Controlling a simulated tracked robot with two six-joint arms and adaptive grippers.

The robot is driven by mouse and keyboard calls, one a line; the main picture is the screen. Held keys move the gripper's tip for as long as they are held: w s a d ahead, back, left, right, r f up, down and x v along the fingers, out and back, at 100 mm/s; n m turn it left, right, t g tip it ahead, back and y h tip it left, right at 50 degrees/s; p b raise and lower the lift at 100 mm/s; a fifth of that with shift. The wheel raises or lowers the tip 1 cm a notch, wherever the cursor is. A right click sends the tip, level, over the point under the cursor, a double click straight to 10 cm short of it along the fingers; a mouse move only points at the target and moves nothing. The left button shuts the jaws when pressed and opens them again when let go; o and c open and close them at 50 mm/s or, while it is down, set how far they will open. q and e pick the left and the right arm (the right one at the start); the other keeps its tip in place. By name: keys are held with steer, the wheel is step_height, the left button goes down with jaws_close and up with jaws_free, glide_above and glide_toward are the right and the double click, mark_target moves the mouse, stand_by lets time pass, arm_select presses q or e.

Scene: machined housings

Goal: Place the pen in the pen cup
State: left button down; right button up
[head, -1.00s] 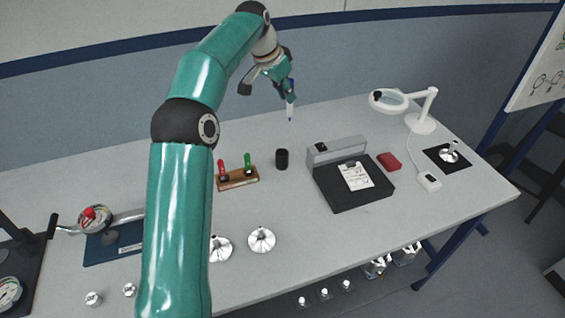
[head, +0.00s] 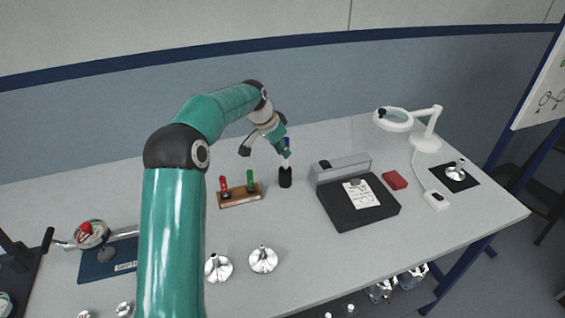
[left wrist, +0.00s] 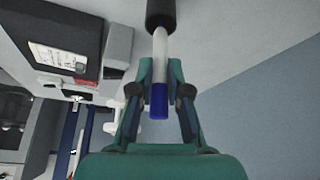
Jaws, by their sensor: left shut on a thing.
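The pen is white with a blue end (left wrist: 159,85). My left gripper (left wrist: 160,90) is shut on the pen near its blue end. In the head view the left gripper (head: 284,147) is above the black pen cup (head: 285,179), and the pen (head: 286,160) points down at it. In the left wrist view the pen's far end meets the dark mouth of the pen cup (left wrist: 160,12); its tip is hidden there, so how deep it is cannot be told. The cup stands upright on the table. My right gripper is not in view.
A wooden stand (head: 240,197) with red and green items is left of the cup. A black device with a grey bar (head: 358,210) is to the right, with a red block (head: 395,180) and magnifier lamp (head: 428,140) beyond. Metal cones (head: 263,260) stand in front.

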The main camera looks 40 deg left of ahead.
arm_select(q)
steer(key=shift+f, duration=2.25)
steer(key=shift+f, duration=0.1)
steer(key=c, duration=1.1)
jaws_free()
steer(key=shift+c, duration=0.2)
steer(key=b+v, duration=0.1)
steer(key=v, duration=1.1)
